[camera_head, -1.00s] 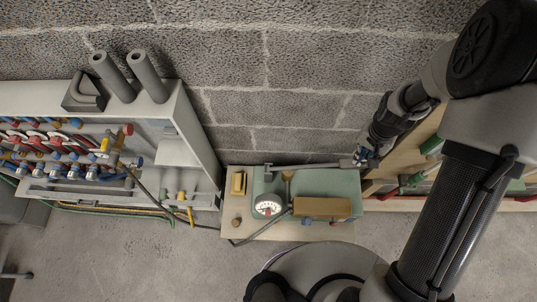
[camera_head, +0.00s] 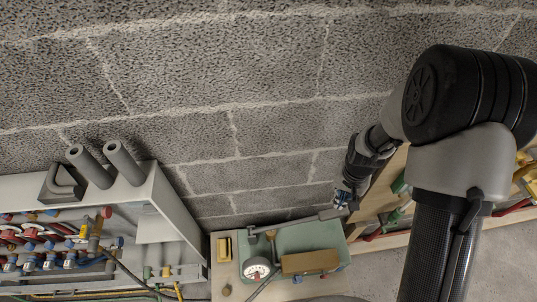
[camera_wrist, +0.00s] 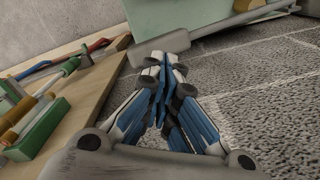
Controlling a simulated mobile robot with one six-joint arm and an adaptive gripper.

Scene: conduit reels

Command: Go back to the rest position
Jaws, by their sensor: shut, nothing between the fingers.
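My gripper (camera_head: 343,197) is at the right of centre in the head view, close to the block wall and by the right end of the green tester box. In the wrist view my gripper (camera_wrist: 162,72) shows its blue and white fingers closed together, with nothing between them. A grey lever bar (camera_wrist: 215,30) lies just beyond the fingertips there. I cannot tell whether the fingers touch it.
A green box (camera_head: 305,240) with a round dial (camera_head: 257,268) stands on a wooden board. A grey cabinet (camera_head: 172,215) with pipes and coloured fittings is at left. A wooden tool board (camera_head: 384,200) is at right. The block wall (camera_head: 200,80) closes the back.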

